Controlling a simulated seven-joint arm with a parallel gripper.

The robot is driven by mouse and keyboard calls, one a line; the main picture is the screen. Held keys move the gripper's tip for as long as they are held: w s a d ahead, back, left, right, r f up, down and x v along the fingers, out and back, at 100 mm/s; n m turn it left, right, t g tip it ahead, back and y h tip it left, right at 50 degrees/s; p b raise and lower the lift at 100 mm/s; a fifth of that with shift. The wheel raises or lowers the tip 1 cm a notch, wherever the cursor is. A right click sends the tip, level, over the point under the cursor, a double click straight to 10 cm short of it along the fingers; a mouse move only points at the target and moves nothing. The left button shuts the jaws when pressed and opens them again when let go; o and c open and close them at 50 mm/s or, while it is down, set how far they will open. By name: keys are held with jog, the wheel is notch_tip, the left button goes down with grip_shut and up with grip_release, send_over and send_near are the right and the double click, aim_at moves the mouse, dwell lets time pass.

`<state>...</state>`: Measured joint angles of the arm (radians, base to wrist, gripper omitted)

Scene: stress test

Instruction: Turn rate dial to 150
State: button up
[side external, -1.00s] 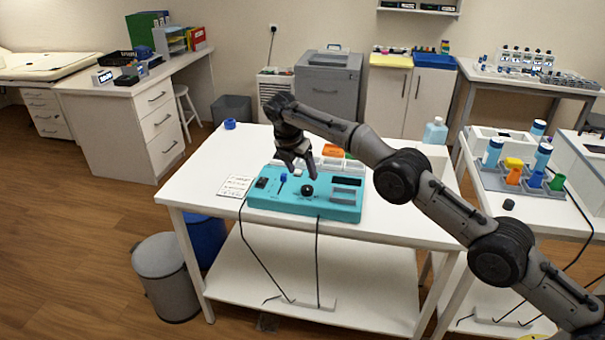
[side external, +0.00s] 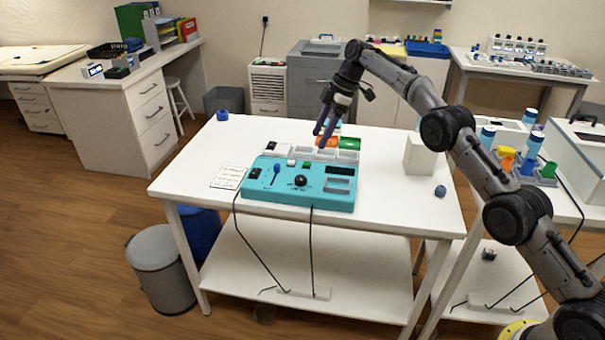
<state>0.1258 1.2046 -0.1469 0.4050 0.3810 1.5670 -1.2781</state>
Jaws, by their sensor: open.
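The teal device (side external: 318,201) sits on the white table. Its black round dial (side external: 300,181) is on the top face near the middle, with markings too small to read. A blue lever or slider (side external: 275,172) stands to the dial's left, with dark display panels to its right. My gripper (side external: 325,130) hangs above the rear of the device, fingers pointing down, open and apart from the dial. It appears to hold nothing. White, orange and green blocks or bins behind the device lie near the fingertips, and the fingers partly hide them.
A white box (side external: 419,157) and a small blue-grey ball (side external: 440,191) are on the table's right. A printed card (side external: 230,178) lies left of the device. Cables hang off the front edge.

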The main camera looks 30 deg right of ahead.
aim_at(301, 178)
jog(key=x, duration=1.3)
jog(key=shift+f, duration=0.4)
grip_shut()
